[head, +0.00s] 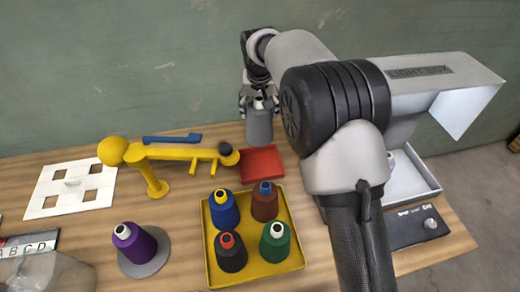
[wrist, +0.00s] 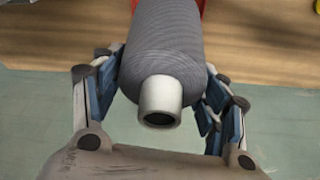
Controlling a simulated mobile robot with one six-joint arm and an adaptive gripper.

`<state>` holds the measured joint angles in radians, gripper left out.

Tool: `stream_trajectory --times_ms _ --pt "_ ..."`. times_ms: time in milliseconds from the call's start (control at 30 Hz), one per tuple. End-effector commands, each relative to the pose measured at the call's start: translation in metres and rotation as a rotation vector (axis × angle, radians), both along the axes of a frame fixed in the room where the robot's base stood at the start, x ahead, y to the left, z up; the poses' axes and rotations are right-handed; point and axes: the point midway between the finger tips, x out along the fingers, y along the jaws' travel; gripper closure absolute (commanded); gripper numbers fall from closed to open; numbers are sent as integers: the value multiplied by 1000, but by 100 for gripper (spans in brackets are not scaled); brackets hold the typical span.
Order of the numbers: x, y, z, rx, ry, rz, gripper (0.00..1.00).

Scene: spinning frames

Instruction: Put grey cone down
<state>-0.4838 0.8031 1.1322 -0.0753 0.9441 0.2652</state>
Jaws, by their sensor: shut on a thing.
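My gripper (head: 259,100) is shut on the grey cone (head: 260,127), a grey yarn cone with a white tip. It holds the cone upright near the back edge of the table. In the wrist view the grey cone (wrist: 163,52) sits between the two blue-padded fingers, its white tube end towards the camera. A red square mat or tray (head: 262,164) lies just in front of and below the cone in the head view. In the wrist view, a bit of red shows behind the cone's far end. Whether the cone touches anything below cannot be told.
A yellow tray (head: 212,272) holds several coloured cones. A purple cone (head: 133,242) stands on a grey disc. A yellow stand with an arm (head: 185,152) is left of the cone. A lightbox (head: 440,85) stands right. A white frame (head: 50,206) lies far left.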

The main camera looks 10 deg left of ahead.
Motion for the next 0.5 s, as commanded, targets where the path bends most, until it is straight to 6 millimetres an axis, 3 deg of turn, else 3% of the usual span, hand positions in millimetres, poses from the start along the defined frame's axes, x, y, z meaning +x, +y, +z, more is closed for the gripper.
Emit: stream_trajectory --times_ms 33,233,500 --pt "0 0 -17 0 0 0 98" --pt "0 0 -67 0 0 1 98" --pt "1 0 -98 1 -4 0 98"
